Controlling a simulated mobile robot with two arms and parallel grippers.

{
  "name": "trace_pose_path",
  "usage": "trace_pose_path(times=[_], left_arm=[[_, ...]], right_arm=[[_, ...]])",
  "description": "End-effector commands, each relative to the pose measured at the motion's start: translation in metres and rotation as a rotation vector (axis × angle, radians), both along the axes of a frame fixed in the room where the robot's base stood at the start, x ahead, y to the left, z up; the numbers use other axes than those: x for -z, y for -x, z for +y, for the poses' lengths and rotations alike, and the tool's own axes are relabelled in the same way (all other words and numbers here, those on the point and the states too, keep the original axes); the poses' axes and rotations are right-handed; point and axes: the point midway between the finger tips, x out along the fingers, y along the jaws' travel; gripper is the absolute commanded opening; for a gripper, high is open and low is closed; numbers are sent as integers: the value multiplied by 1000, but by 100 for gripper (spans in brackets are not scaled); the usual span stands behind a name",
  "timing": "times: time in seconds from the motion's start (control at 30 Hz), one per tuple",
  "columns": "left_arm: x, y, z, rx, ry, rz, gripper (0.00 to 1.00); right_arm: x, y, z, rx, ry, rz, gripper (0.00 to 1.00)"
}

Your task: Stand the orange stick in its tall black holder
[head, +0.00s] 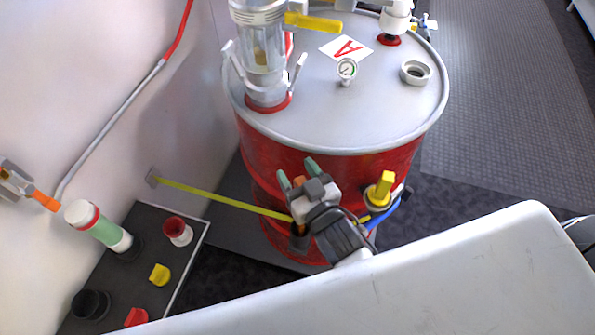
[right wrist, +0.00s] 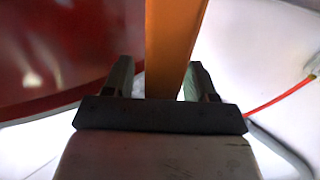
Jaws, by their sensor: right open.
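My right gripper (head: 297,174) has green fingertips and is in front of the red drum in the head view. It is open. My left gripper is not in view.
The red drum (head: 340,165) carries a gauge (head: 347,70) and a clear cylinder (head: 262,50). A yellow bar (head: 220,198) runs left from the gripper. A yellow-handled valve (head: 381,190) is close on the right. A dark panel with several coloured parts (head: 175,255) lies lower left.

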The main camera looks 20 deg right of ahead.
Motion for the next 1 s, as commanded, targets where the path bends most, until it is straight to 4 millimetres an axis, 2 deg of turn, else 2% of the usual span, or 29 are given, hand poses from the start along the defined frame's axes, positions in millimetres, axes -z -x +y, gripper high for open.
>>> trace_pose_path(times=[0.13, 0.23, 0.5, 0.7, 1.0], left_arm=[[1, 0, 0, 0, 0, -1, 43], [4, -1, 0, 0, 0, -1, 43], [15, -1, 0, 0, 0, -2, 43], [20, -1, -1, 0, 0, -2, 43], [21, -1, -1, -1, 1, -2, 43]], right_arm=[[1, 4, -1, 0, 0, 2, 57], [3, 15, -3, 0, 0, 3, 57], [3, 68, -13, 0, -1, 6, 57], [2, 96, -19, 0, 1, 3, 57], [-1, 106, -21, 0, 1, -1, 57]])
